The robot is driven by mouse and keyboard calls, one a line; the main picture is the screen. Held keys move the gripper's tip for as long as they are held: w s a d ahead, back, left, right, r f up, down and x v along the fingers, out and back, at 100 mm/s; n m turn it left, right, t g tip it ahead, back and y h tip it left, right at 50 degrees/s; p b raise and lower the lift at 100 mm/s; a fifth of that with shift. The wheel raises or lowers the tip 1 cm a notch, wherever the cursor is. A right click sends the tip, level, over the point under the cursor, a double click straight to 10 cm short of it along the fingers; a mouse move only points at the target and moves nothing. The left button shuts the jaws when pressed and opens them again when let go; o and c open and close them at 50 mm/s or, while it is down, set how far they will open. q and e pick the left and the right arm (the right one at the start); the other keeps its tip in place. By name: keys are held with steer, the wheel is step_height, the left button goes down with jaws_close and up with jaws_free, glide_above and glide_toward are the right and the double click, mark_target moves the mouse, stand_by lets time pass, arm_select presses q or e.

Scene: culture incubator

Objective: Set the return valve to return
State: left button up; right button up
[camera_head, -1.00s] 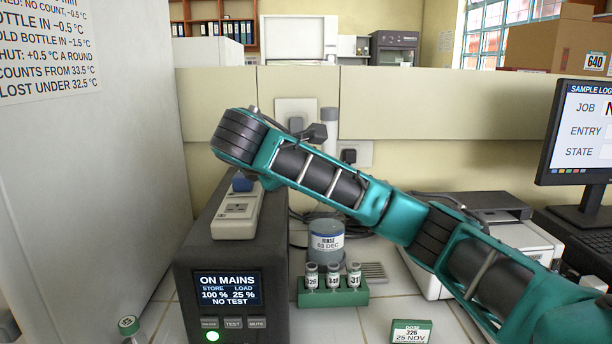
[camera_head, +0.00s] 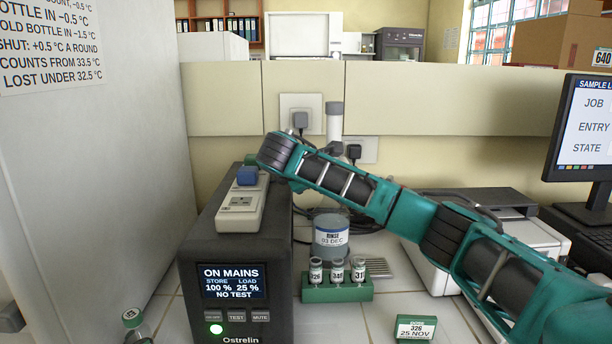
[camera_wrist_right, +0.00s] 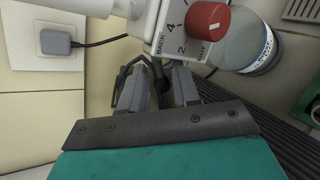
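A red knob (camera_wrist_right: 207,20) with a white mark sits on a white numbered dial plate (camera_wrist_right: 172,15) in the right wrist view. I cannot tell whether this is the return valve, and its lettering is only partly readable. My right gripper (camera_wrist_right: 160,82) is just below the plate, its two grey fingers apart. A thin dark part shows between them, and I cannot tell whether they touch it. In the head view my right arm reaches in from the right and hides its own gripper and the dial. My left gripper is not in view.
A dark power unit (camera_head: 235,245) carries a white socket strip (camera_head: 240,205). A rinse bottle (camera_head: 331,238) and a green vial rack (camera_head: 338,291) stand under my arm. A printer (camera_head: 525,235) and a monitor (camera_head: 590,130) are at the right. A cable hangs from the wall socket (camera_wrist_right: 57,42).

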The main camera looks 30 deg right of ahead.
steer(key=shift+c, duration=0.2)
steer(key=shift+c, duration=1.4)
jaws_close()
steer(key=r+m+t+y+p, duration=0.1)
steer(key=m+y+p, duration=0.1)
steer(key=r+m+t+y+p, duration=0.1)
steer(key=m+y+p, duration=0.1)
steer(key=p, duration=0.1)
steer(key=m+t+y+p, duration=0.2)
steer(key=shift+s+d+r+y, duration=0.2)
steer(key=shift+d+r+y, duration=0.1)
steer(key=shift+d+r, duration=0.1)
steer(key=shift+m, duration=0.3)
